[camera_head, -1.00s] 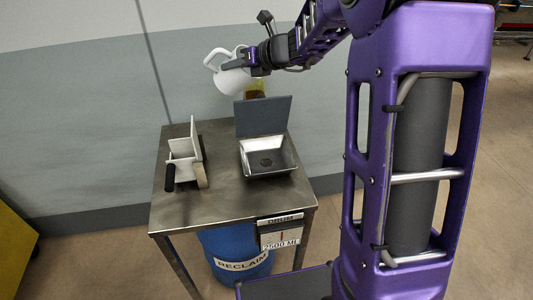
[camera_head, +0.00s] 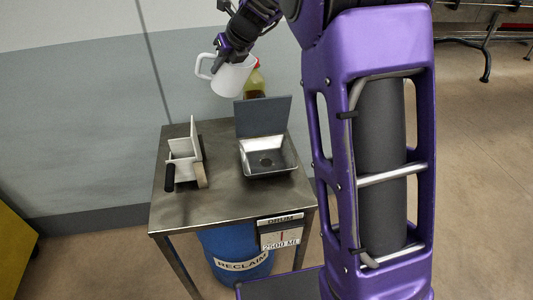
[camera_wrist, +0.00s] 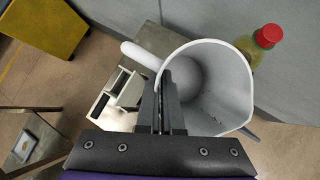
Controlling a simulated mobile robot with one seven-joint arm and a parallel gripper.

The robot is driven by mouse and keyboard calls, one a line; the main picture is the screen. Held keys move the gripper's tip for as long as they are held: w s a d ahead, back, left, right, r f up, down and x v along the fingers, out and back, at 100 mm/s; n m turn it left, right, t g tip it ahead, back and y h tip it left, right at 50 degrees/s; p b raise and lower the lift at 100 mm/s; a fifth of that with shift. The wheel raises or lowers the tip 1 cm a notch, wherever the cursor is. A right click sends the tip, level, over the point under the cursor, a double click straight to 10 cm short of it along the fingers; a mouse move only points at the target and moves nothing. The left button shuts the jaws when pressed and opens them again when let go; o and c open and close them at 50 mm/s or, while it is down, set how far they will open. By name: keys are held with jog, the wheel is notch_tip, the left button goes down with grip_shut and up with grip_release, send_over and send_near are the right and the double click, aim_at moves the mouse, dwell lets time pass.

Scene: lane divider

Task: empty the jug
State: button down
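The white jug (camera_head: 232,77) is in the air above the back of the metal table, its handle at the left and its body slightly tilted. My gripper (camera_head: 221,54) is shut on it near the rim on the handle side. In the wrist view I look into the jug's open mouth (camera_wrist: 215,85), with my gripper (camera_wrist: 164,85) at its left wall. Small dark specks show inside; I cannot tell whether liquid is in it. A square metal basin (camera_head: 287,153) with a dark centre sits on the table below and right of the jug. A blue drum (camera_head: 222,242) marked RECLAIM stands underneath.
A grey upright plate (camera_head: 263,115) stands behind the basin. A red-capped bottle (camera_head: 256,84) of yellow liquid is behind the jug. A white holder with a black-handled tool (camera_head: 185,155) stands on the table's left. The table's front (camera_head: 215,205) is clear.

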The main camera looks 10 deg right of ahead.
aim_at(211, 78)
jog(key=shift+w+a+f+g+h, duration=0.5)
jog(key=shift+a+f+g+h, duration=0.3)
jog(key=shift+h, duration=0.2)
jog(key=shift+w+a+f+g+h, duration=0.3)
jog(key=shift+f+h, duration=0.25)
jog(key=shift+h, duration=0.25)
